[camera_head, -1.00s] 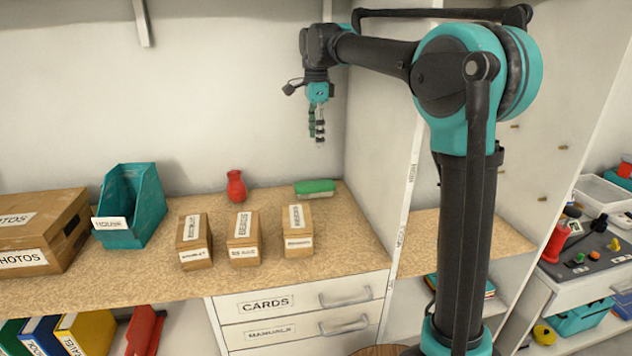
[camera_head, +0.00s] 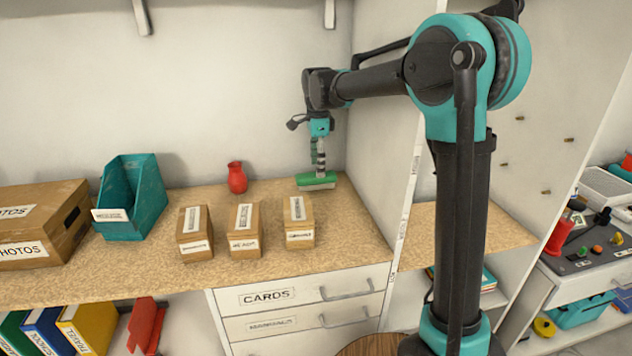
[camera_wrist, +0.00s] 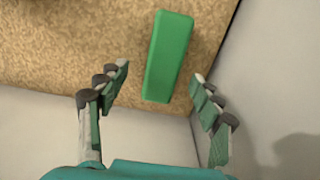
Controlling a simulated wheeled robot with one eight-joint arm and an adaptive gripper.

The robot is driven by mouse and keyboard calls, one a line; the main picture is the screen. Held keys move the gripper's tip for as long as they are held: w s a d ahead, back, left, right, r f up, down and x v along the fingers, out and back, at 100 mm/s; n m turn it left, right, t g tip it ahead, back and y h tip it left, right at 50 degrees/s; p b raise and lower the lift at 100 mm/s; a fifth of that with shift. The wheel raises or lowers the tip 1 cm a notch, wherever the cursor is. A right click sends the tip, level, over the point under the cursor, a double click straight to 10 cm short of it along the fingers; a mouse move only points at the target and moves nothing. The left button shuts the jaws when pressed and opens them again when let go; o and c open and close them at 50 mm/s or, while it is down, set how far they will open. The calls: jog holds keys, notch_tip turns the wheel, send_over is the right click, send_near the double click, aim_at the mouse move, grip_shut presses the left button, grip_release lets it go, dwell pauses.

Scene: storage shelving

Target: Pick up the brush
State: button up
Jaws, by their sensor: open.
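The brush is a green block with a pale underside (camera_head: 318,181), lying at the back right of the wooden counter (camera_head: 350,230). In the wrist view the green brush (camera_wrist: 168,56) lies lengthwise ahead of the fingers, between their lines. My gripper (camera_head: 319,166) points down just above the brush in the head view. In the wrist view my gripper (camera_wrist: 164,84) has its fingers spread wide with nothing between them but part of the brush's near end. Whether the fingertips touch the brush cannot be told.
A side wall (camera_wrist: 265,90) stands close to the right of the brush, and the back wall is close behind. Several small labelled wooden boxes (camera_head: 299,222) stand in front. A red vase (camera_head: 237,178) and a teal bin (camera_head: 133,197) are to the left.

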aim_at(316, 181)
jog(key=f, duration=0.3)
jog(key=shift+w+a+f, duration=0.2)
jog(key=shift+a+f, duration=0.1)
jog(key=shift+f, duration=0.65)
jog(key=shift+c, duration=0.4)
jog(key=c, duration=1.2)
